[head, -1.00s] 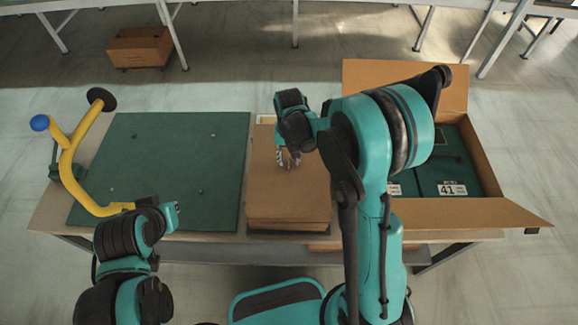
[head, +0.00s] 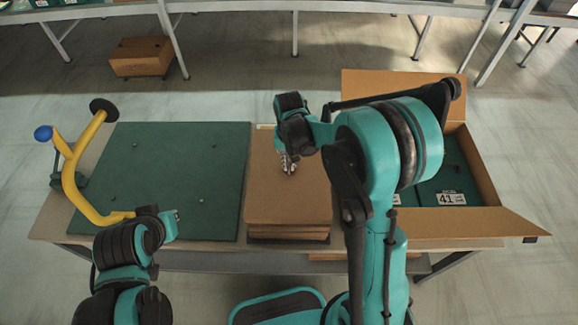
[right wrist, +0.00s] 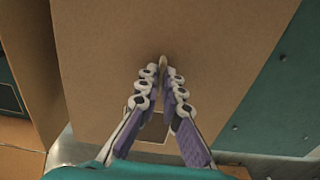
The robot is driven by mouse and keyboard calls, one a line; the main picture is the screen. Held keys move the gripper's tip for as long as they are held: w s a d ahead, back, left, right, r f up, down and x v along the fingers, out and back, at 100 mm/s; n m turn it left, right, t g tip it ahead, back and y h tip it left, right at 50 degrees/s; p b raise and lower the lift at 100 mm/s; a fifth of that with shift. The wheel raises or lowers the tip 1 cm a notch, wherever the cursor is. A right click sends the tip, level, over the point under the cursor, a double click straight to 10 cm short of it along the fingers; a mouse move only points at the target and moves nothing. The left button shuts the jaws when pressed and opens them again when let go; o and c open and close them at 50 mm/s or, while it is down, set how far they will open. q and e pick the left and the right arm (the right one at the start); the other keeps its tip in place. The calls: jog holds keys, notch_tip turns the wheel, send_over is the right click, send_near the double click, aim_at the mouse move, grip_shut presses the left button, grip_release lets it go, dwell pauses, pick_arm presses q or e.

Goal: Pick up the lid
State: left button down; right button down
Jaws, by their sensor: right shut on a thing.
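The lid appears to be the top flat brown cardboard piece (head: 285,205) on a low stack on the table, left of the open carton; it also fills the middle of the right wrist view (right wrist: 110,60). My right gripper (head: 289,165) points down onto its upper middle. In the right wrist view its fingertips (right wrist: 163,72) are close together, shut on a small tan piece that seems to rise from the lid; its outline is mostly hidden.
A green mat (head: 165,175) lies left of the stack. A yellow bent handle tool (head: 82,160) stands at its left edge. An open carton (head: 450,225) with green shoe boxes (head: 443,185) is on the right, partly behind my right arm. A conveyor (head: 330,8) runs behind.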

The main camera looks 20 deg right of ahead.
jog(key=s+a+r+p, duration=0.1)
jog(key=a+r+p, duration=0.1)
jog(key=a+r, duration=0.6)
jog(key=a, duration=0.3)
jog(key=shift+s+a+r+p, duration=0.2)
jog(key=shift+s+a+p, duration=0.1)
jog(key=shift+s, duration=0.05)
